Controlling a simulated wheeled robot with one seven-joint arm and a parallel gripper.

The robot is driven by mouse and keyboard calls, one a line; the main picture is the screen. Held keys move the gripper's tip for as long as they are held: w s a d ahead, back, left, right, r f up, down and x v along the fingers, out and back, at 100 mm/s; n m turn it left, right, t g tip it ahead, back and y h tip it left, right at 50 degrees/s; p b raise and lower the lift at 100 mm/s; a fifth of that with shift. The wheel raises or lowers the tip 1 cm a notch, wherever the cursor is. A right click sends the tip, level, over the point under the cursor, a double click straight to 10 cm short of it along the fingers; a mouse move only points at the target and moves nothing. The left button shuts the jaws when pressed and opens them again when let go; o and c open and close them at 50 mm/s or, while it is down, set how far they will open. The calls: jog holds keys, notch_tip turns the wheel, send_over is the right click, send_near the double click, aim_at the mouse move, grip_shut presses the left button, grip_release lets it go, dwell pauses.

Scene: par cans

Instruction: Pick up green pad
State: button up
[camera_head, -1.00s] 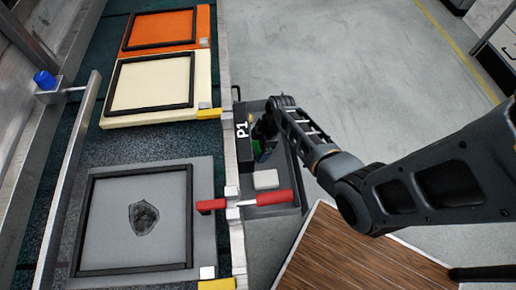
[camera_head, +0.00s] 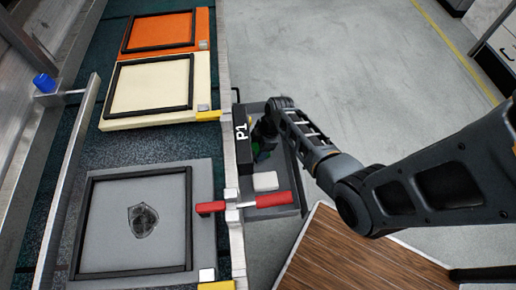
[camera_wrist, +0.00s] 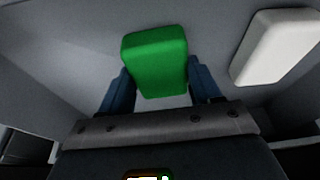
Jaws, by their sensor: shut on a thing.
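The green pad (camera_wrist: 156,62) is a small rounded block between the two blue fingers of my gripper (camera_wrist: 158,88) in the wrist view. My gripper is shut on it, with a finger against each side. In the head view, a sliver of the green pad (camera_head: 262,155) shows below my gripper (camera_head: 262,140), inside the grey tray beside the black P1 block. Most of the pad is hidden there by my gripper. I cannot tell whether the pad touches the tray floor.
A white pad (camera_head: 265,181) lies in the same grey tray (camera_head: 290,180), also right of my gripper in the wrist view (camera_wrist: 277,46). The black P1 block (camera_head: 242,140) stands close on the left. A wooden surface (camera_head: 350,255) is nearer.

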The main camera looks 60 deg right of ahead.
jog(key=shift+s+d+r, duration=0.25)
jog(key=shift+s+r, duration=0.1)
notch_tip(320, 180, up, 10)
jog(key=p, duration=0.1)
jog(key=s+d+b, duration=0.2)
jog(key=s+d, duration=0.9)
jog(key=s, duration=0.4)
jog(key=shift+d+r, duration=0.35)
jog(key=shift+d, duration=0.05)
jog(key=o, duration=0.5)
jog(key=c, duration=0.4)
